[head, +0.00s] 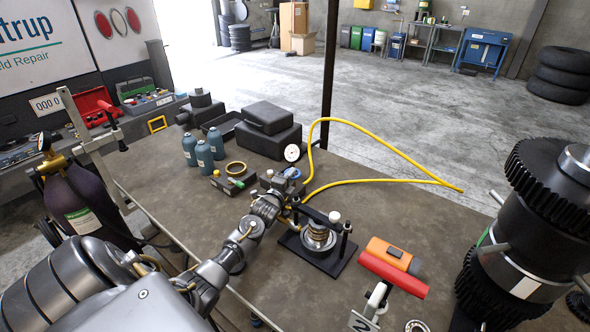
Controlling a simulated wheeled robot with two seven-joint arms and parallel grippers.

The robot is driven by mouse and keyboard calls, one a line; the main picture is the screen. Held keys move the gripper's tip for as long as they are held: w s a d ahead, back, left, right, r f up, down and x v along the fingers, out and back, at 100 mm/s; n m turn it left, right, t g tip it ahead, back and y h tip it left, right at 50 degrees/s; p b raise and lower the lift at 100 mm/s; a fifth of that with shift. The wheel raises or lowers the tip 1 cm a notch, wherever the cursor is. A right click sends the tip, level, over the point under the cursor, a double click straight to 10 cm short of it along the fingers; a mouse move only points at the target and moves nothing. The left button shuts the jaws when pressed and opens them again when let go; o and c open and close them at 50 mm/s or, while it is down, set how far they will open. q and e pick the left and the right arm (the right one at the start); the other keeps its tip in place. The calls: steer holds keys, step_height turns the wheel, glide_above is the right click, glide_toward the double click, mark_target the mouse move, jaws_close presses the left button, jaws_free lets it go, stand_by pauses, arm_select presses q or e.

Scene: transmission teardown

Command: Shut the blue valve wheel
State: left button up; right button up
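The blue valve wheel (291,172) is small and sits on the workbench just below a white-faced gauge (292,152), by the yellow hose. My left arm reaches in from the lower left across the bench. My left gripper (282,184) is right at the near side of the wheel and partly covers it. I cannot tell whether its fingers touch the wheel, and their opening is too small and hidden to make out. My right gripper does not show.
The yellow hose (385,150) loops over the bench's far edge. A black press-like fixture (318,250) with a coil spring stands close to the gripper's right. An orange-red tool (392,262), blue bottles (204,155) and black cases (268,130) lie around. A large gear shaft (530,230) stands right.

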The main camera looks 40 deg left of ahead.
arm_select(q)
steer(key=shift+x, duration=1.75)
jaws_close()
